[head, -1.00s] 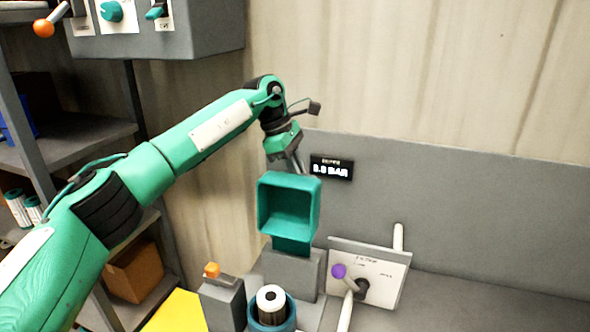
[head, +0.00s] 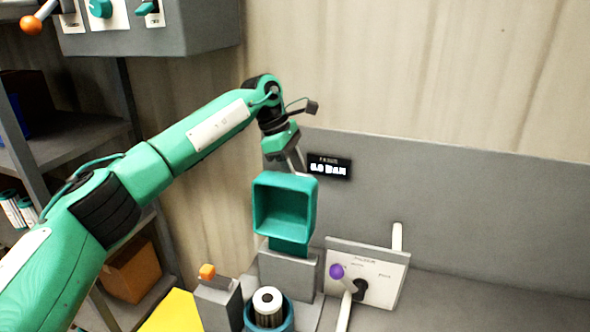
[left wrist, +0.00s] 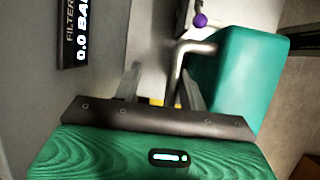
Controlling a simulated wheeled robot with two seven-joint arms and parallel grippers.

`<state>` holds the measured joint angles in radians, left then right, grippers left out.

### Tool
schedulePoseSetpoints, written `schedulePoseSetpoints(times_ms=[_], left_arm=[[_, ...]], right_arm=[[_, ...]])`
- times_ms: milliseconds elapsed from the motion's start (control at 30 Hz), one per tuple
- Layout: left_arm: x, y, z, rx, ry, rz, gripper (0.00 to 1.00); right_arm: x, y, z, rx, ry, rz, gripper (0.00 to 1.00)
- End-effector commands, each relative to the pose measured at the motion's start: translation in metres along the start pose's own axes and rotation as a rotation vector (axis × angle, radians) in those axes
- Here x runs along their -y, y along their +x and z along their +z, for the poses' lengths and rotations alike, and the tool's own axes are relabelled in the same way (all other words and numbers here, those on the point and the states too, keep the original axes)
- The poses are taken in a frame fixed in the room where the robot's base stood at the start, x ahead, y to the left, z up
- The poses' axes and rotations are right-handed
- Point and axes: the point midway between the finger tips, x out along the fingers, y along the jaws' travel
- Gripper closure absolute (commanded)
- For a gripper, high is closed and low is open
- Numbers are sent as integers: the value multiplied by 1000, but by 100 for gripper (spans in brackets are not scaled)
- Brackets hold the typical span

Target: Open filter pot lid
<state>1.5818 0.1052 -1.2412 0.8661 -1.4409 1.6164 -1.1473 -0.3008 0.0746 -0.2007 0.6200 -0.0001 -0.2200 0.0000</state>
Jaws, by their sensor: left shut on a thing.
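The teal filter pot lid (head: 285,178) stands raised behind the pot, its hollow inside facing me. It also shows in the left wrist view (left wrist: 250,75), at the right. The open filter pot (head: 289,318) shows a blue rim with a white-topped, dark-ribbed cartridge (head: 267,301) inside. My left gripper (head: 297,168) is at the lid's upper back edge. In the left wrist view its fingers (left wrist: 165,85) are shut on the lid's bent metal handle (left wrist: 178,62). The lid hides part of the grip in the head view. My right gripper is out of view.
A panel with a purple-knobbed lever (head: 337,271) stands right of the pot. An orange-knobbed block (head: 207,272) stands to its left. A pressure display (head: 330,167) is on the grey wall behind. Shelves (head: 70,145) fill the left side.

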Motion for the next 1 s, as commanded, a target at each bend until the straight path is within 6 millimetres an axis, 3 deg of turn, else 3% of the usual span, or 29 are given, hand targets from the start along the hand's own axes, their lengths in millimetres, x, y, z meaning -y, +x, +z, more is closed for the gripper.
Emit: schedulePoseSetpoints(times_ms=[267, 700, 1000], left_arm=[[-1, -29, 0, 2, -1, 12, 66], [1, -121, 1, 1, 0, 5, 66], [2, -139, 0, 1, 1, 2, 66]], right_arm=[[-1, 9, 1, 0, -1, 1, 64], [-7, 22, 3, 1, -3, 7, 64], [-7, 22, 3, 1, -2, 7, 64]])
